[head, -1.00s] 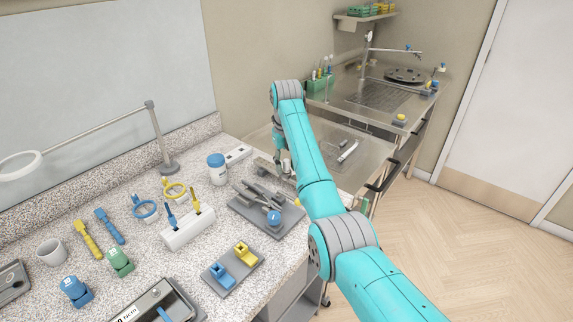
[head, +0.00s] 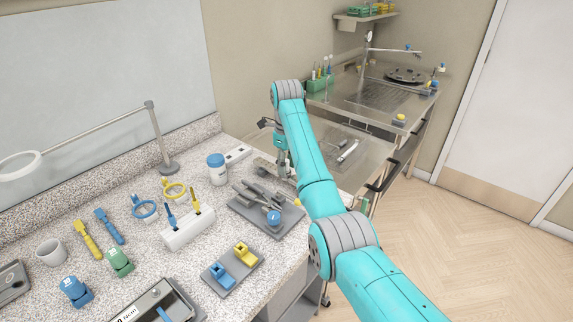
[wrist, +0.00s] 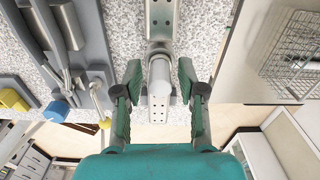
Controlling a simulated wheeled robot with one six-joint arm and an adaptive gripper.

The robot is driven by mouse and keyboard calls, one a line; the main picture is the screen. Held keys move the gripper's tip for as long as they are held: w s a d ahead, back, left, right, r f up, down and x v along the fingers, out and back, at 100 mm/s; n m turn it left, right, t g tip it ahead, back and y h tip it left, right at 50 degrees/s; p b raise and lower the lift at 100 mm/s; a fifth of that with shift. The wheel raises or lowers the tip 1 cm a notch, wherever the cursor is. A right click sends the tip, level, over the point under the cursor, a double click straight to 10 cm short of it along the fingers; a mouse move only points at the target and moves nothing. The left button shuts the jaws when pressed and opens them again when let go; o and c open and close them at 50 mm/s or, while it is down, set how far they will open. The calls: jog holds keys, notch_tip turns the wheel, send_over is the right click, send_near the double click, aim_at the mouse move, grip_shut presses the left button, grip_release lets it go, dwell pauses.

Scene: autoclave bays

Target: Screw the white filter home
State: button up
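I cannot tell how far the filter is seated in the holder. In the head view my gripper (head: 283,165) is low over the right end of the speckled counter, partly hidden by my arm, and the filter cannot be made out there.
A grey tray of metal tools (head: 265,208) with a blue and a yellow knob lies beside my gripper. A steel sink table (head: 375,95) adjoins at right. A wire basket (wrist: 298,55) shows in the wrist view.

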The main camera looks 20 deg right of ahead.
jog(key=n, duration=0.7)
jog(key=shift+w, duration=0.1)
jog(key=n, duration=0.7)
dwell(0.4)
grip_shut()
jog(key=shift+m, duration=1.6)
jog(key=shift+m, duration=1.8)
